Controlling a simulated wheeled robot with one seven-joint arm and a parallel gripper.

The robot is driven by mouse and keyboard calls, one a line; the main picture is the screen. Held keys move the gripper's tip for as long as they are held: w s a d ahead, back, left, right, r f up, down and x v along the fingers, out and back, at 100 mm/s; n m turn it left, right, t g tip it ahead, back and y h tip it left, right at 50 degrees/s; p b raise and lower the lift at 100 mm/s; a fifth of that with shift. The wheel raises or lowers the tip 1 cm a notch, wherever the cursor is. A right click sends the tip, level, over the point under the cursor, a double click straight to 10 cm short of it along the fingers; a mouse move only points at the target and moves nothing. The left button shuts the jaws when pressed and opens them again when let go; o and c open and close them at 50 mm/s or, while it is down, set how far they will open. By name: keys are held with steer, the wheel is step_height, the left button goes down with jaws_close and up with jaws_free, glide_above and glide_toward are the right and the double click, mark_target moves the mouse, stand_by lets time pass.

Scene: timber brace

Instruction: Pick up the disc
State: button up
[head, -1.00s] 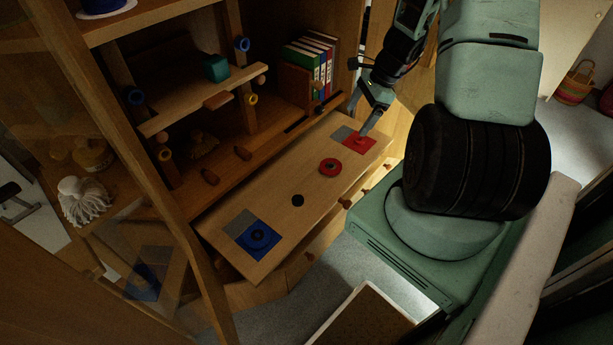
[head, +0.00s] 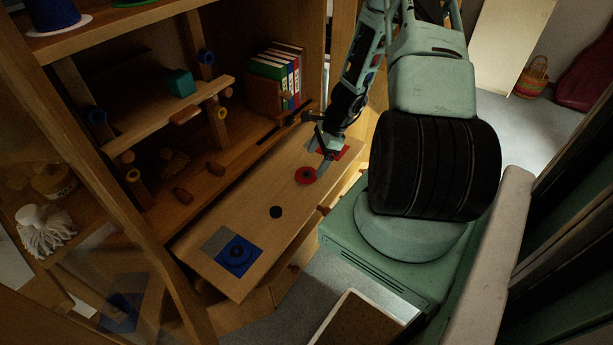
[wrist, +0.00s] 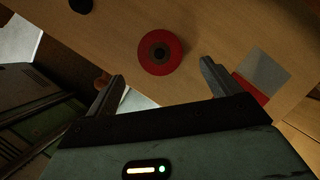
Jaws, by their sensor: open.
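A red disc (head: 306,174) with a dark centre lies on the pulled-out wooden board (head: 235,206). In the wrist view the red disc (wrist: 160,50) lies just beyond my fingertips and roughly midway between them. My gripper (head: 323,160) is open and empty above the board, close to the disc on its far right side. In the wrist view my gripper (wrist: 162,70) shows its two fingers spread apart, with the disc not between them.
A blue square with a blue ring (head: 236,254) lies at the board's near left end. A red and grey patch (head: 343,150) is at the far end. Shelves with books (head: 275,80) rise behind.

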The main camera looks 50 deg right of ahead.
mark_target(307, 173)
steer(key=x, duration=0.5)
steer(key=shift+w+a, duration=0.1)
steer(key=shift+w, duration=0.05)
steer(key=shift+r, duration=0.1)
steer(key=c, duration=1.1)
steer(key=shift+o, duration=0.2)
